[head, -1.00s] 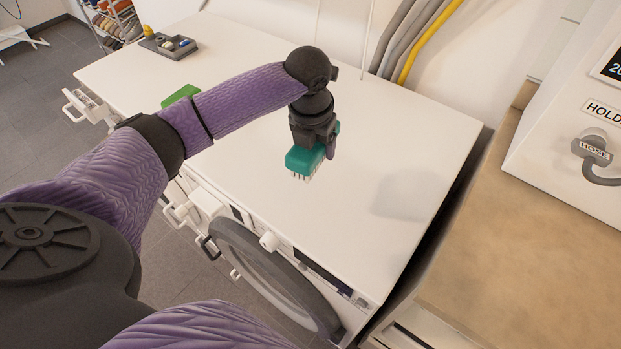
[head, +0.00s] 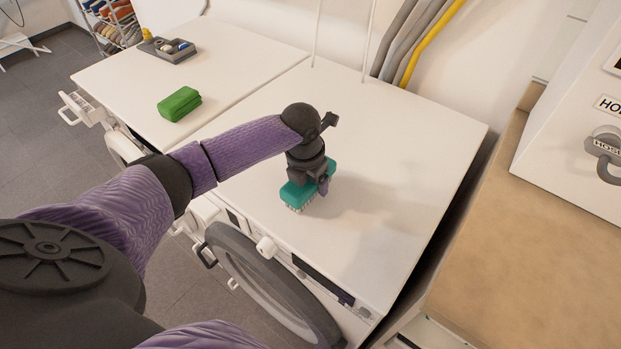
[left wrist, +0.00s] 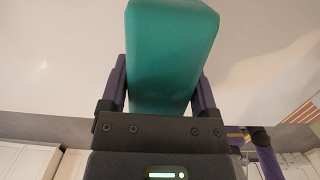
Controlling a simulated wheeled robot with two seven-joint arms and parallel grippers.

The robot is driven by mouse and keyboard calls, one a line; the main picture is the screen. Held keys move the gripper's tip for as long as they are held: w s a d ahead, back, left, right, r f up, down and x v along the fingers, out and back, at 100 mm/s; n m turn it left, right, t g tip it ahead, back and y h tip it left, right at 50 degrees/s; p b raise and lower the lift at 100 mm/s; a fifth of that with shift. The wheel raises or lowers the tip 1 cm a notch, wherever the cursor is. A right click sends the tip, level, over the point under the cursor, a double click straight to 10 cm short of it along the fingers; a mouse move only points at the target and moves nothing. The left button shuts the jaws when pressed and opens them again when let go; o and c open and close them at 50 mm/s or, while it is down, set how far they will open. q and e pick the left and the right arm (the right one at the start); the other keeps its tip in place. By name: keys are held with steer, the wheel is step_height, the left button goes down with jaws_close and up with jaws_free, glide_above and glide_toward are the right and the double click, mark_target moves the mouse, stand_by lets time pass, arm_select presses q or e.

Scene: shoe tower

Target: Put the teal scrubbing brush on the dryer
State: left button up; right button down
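The teal scrubbing brush (head: 293,195) is in my left gripper (head: 318,178), bristles down, over the white top of the dryer (head: 410,170), the nearer machine with the open round door. The bristles are at or very close to the top; I cannot tell if they touch. In the left wrist view the brush's smooth teal back (left wrist: 172,50) sits between the two purple fingers of the left gripper (left wrist: 162,90), which press against its sides. My right gripper is not in view; a purple arm part shows at the lower right of the left wrist view.
A green block (head: 179,103) and a grey tray (head: 172,53) with small items stand on the left machine's top. Hoses (head: 425,40) run up the wall behind. A wooden counter (head: 530,240) lies to the right, past a dark gap. The dryer top around the brush is clear.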

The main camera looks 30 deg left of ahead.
arm_select(q)
steer(key=shift+o, duration=1.1)
steer(key=r+p, duration=0.1)
steer(key=r, duration=0.3)
steer(key=s+r+p, duration=0.1)
steer(key=r, duration=0.2)
steer(key=r+p, duration=0.2)
steer(key=r, duration=0.2)
steer(key=shift+s+a+r, duration=0.1)
steer(key=shift+s+r, duration=0.2)
steer(key=shift+r, duration=0.05)
steer(key=shift+s+r, duration=0.1)
steer(key=shift+r, duration=0.15)
